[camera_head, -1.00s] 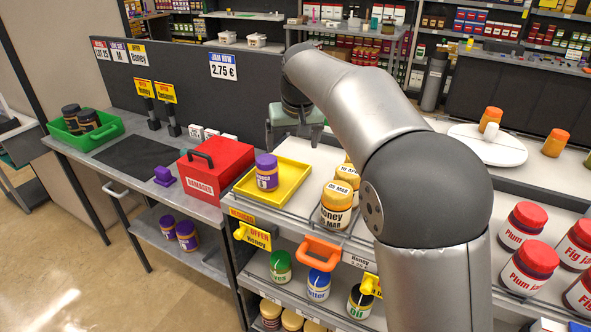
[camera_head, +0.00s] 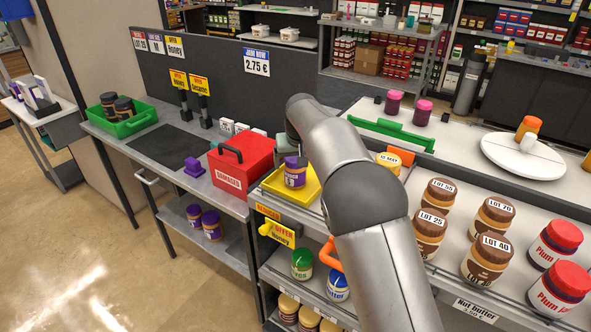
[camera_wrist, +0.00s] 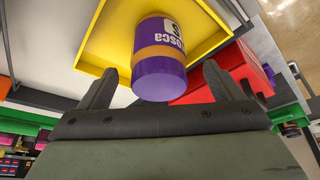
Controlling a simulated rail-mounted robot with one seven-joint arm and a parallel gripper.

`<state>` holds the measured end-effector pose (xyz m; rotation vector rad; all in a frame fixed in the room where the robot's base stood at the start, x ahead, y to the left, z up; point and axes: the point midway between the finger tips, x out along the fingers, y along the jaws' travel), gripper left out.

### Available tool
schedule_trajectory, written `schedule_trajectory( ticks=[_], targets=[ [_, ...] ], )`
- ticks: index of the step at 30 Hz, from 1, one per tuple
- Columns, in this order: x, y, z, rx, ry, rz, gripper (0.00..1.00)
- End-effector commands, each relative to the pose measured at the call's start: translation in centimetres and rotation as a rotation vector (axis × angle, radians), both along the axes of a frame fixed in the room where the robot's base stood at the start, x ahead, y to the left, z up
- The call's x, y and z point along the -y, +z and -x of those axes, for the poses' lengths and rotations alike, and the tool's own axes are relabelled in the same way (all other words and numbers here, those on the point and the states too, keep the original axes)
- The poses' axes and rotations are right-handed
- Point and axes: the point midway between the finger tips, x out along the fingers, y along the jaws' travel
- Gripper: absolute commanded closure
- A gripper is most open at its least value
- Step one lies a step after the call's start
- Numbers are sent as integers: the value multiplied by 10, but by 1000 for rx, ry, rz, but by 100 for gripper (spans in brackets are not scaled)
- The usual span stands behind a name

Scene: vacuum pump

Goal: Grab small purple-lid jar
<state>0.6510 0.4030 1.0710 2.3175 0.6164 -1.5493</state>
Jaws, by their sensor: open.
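A jar with a purple lid and a label (camera_head: 295,174) stands in the yellow tray (camera_head: 313,193) beside the red box. The jar also shows in the wrist view (camera_wrist: 160,66), its purple lid facing my palm. My gripper (camera_wrist: 158,80) is open, one finger on either side of the lid with visible gaps, and holds nothing. In the head view my arm reaches over the tray and hides part of it. Two more purple-lid jars (camera_head: 194,214) (camera_head: 211,226) stand on the lower shelf to the left.
The red box (camera_head: 241,162) with a black handle stands left of the tray. Several brown-lid jars (camera_head: 431,224) stand to the right of my arm. A green crate (camera_head: 120,122) holds dark-lid jars at the far left. An orange-handled piece (camera_head: 330,252) is at the shelf's front.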

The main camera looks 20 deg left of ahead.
Motion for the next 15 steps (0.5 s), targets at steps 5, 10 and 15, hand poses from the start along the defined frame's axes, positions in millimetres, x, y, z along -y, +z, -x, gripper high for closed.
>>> schedule_trajectory(
  ticks=[5,10,15],
  targets=[
    [-3,-11,-7,-2,-1,3,13],
    [-9,-33,-20,-2,1,3,13],
    [-11,-46,-24,0,0,0,13]
  ],
)
